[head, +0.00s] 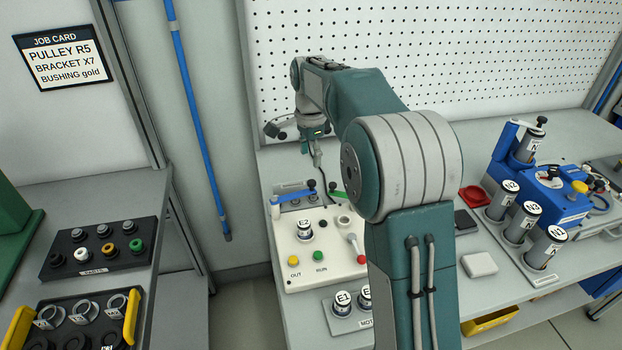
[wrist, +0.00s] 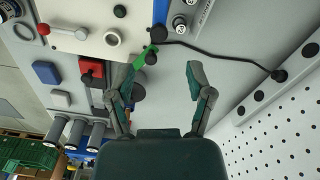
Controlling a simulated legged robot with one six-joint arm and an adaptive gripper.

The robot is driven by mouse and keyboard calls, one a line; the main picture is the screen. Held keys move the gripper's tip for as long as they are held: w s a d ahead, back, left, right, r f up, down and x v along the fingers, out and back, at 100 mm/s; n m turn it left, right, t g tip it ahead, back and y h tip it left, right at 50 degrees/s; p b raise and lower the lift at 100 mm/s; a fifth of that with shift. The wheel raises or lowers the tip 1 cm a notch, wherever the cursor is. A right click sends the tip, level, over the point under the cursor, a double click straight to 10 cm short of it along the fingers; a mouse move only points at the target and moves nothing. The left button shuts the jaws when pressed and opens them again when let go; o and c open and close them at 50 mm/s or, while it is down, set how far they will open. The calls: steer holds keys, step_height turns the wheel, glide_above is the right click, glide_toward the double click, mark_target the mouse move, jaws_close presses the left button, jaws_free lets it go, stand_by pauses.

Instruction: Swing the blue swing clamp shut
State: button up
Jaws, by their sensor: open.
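The blue swing clamp (head: 275,209) stands at the back left of a cream panel box. My gripper (wrist: 156,72) is open and empty. In the head view my gripper (head: 316,160) points down above the back of the box, close over the knob, with no contact visible.
A green lever (wrist: 145,53) with a black knob lies close to my left finger. A black cable (wrist: 225,51) runs behind. A pegboard (head: 430,50) rises at the back.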

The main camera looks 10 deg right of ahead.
mark_target(311, 181)
step_height(311, 181, down, 8)
steer(key=shift+d+r, duration=0.1)
jaws_close()
